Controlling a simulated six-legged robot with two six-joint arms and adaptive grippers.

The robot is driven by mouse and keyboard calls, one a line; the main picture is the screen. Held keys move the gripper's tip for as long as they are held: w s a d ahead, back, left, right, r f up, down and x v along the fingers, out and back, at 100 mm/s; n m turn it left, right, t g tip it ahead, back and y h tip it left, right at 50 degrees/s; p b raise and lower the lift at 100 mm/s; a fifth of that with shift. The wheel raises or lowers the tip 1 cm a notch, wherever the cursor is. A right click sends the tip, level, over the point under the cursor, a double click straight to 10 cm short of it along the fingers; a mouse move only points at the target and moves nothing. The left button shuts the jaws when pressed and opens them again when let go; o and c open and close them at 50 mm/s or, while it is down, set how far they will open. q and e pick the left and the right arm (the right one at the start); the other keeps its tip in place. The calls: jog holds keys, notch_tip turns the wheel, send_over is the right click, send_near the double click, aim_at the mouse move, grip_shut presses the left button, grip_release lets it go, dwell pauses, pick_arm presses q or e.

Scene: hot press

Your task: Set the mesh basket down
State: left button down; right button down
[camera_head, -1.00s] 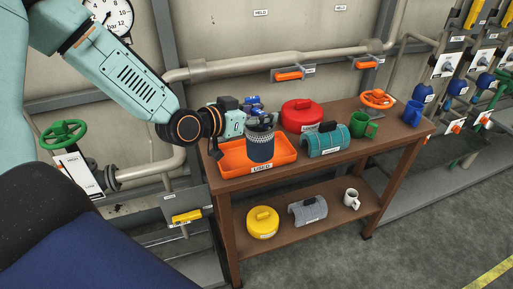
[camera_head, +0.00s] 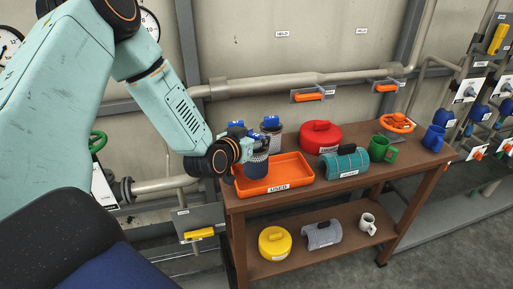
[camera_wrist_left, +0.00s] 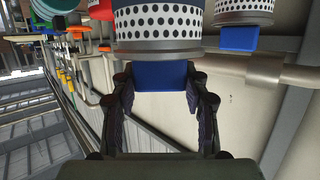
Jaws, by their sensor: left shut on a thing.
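My left gripper (camera_head: 247,146) is shut on the blue knob (camera_wrist_left: 160,76) of a mesh basket (camera_head: 257,167). A second mesh basket (camera_head: 275,140) with a blue knob stands behind the tray. My right gripper is out of view.
The tray's middle and right are empty. A yellow pot (camera_head: 274,242) sits on the lower shelf.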

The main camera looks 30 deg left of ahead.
pick_arm(q)
notch_tip(320, 180, down, 2)
jog(key=shift+s+d+f, duration=0.1)
jog(key=shift+f, duration=0.05)
jog(key=shift+d+f, duration=0.1)
jog(key=shift+f, duration=0.2)
jog(key=c, duration=0.9)
grip_release()
jog(key=shift+r, duration=0.1)
jog(key=shift+o, duration=1.1)
